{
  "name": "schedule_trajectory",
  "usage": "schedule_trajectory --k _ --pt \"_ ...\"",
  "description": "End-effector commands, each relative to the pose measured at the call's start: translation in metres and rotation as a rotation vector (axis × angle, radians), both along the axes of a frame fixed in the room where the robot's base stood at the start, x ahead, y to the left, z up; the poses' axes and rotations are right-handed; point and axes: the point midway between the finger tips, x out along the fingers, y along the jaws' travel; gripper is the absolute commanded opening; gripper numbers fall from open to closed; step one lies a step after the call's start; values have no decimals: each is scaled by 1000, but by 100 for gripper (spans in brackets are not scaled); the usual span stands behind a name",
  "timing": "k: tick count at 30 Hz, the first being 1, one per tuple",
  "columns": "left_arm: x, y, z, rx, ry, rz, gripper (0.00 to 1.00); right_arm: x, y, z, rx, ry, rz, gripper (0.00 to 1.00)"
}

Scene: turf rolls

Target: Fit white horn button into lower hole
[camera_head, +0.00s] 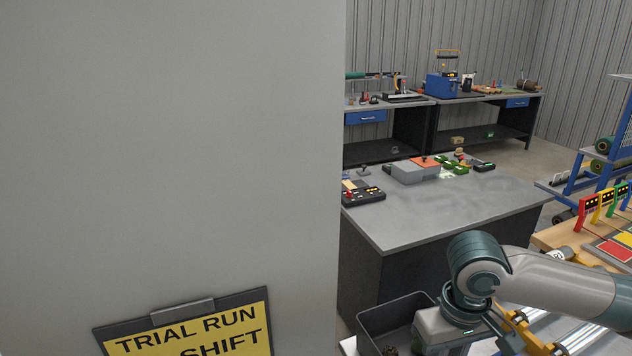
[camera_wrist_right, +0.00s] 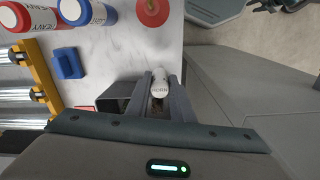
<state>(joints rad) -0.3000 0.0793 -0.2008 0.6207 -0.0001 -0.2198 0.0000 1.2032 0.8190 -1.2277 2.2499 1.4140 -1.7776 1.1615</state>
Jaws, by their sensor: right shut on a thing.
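The white horn button (camera_wrist_right: 159,86) is a pale cylinder with dark lettering that reads HORN. My right gripper (camera_wrist_right: 160,98) is shut on it in the right wrist view, one finger along each side. In the head view my right wrist is at the lower right, over or beside a dark open bin; the fingertips and the button cannot be made out there. I cannot pick out the lower hole in either view. My left gripper is not in view.
A large pale wall or panel with a yellow TRIAL RUN sign (camera_head: 190,334) blocks the left half of the head view. The dark bin (camera_head: 375,318) is near my right wrist. A red disc (camera_wrist_right: 151,10), a blue block (camera_wrist_right: 68,64) and red and blue capped cylinders lie on the pale surface.

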Motion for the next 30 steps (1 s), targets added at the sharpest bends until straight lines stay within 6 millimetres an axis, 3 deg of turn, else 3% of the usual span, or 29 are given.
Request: schedule_trajectory --k 9,21,30 --pt "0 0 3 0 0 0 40 -8 10 -3 1 3 -197 0" --pt "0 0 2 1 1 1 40 -9 10 -5 1 4 -211 0" --pt "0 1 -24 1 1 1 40 -9 10 -30 1 4 -210 0"
